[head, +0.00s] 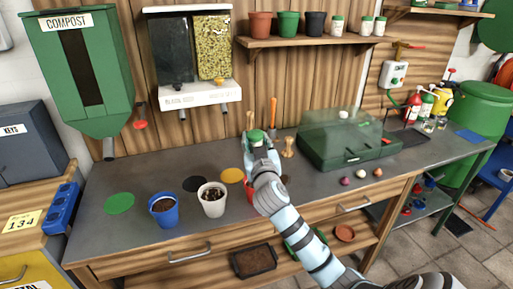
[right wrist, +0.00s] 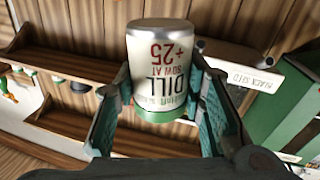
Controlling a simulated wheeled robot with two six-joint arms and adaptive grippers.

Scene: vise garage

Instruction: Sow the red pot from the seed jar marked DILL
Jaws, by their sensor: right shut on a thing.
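My right gripper (head: 262,147) is shut on the seed jar (right wrist: 162,68), whose label reads DILL, "sow at +25". In the right wrist view the lettering is upside down, with the jar's silver end up and its green end down. In the head view the jar's green end (head: 256,136) shows on top, above the bench; its tilt is hard to tell. The red pot (head: 249,190) is on the bench, mostly hidden behind my right forearm, so its inside does not show. My left gripper is not in view.
A blue pot (head: 163,209) with dark fill and a white pot (head: 212,199) stand left of the red pot. A clear-lidded green box (head: 345,148) is at right. A seed dispenser (head: 194,95) hangs behind, beside a shelf (head: 315,41) of pots and jars. Small bulbs lie at right.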

